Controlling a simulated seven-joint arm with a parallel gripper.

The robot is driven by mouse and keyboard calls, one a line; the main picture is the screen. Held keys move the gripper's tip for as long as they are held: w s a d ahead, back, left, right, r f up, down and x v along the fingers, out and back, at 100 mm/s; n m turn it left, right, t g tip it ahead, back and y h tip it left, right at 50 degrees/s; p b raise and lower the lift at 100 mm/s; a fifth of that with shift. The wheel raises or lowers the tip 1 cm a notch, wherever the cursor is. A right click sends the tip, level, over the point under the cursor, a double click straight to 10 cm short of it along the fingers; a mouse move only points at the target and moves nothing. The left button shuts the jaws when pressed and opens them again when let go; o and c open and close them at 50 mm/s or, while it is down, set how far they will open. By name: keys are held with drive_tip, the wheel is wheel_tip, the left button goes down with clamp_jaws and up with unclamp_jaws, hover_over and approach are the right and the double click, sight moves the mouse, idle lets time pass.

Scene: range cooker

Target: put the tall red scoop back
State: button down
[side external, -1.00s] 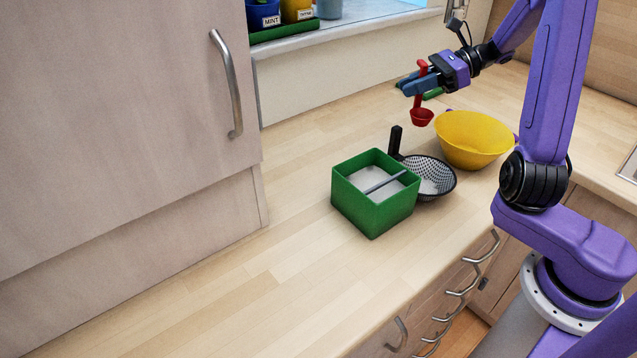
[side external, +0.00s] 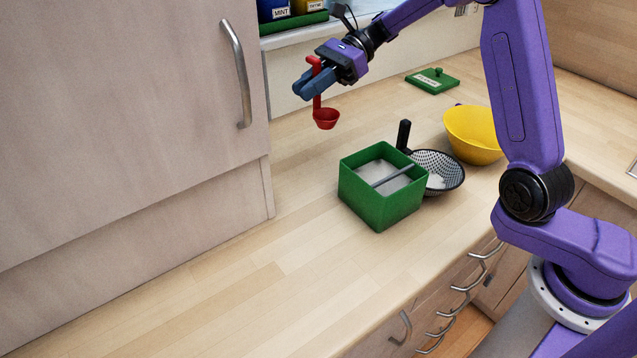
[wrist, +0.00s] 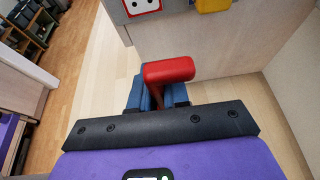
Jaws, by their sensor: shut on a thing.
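The red scoop (side external: 326,118) hangs upright from my gripper (side external: 306,87), its bowl at the bottom, above the counter near the back wall. My gripper's blue fingers are shut on its handle. In the wrist view the top of the red scoop (wrist: 169,70) sticks up between my gripper's fingers (wrist: 158,95). The open green square box (side external: 382,212) stands on the counter, right of and nearer than the scoop. It has white contents and a grey bar across its top.
A black-handled strainer (side external: 449,186) with white contents sits against the box's right side. A yellow bowl (side external: 473,136) and a green lid (side external: 432,81) are behind. A tall cabinet (side external: 120,120) bounds the left. The front counter is clear.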

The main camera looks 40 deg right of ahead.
sight(313, 101)
drive_tip(key=f, duration=0.2)
drive_tip(key=a+f, duration=0.1)
drive_tip(key=f, duration=0.1)
drive_tip(key=shift+a+f, duration=0.15)
drive_tip(key=shift+f, duration=0.05)
wheel_tip(313, 101, down, 11)
drive_tip(key=shift+r, duration=0.1)
idle(0.4)
drive_tip(key=c, duration=1.1)
unclamp_jaws()
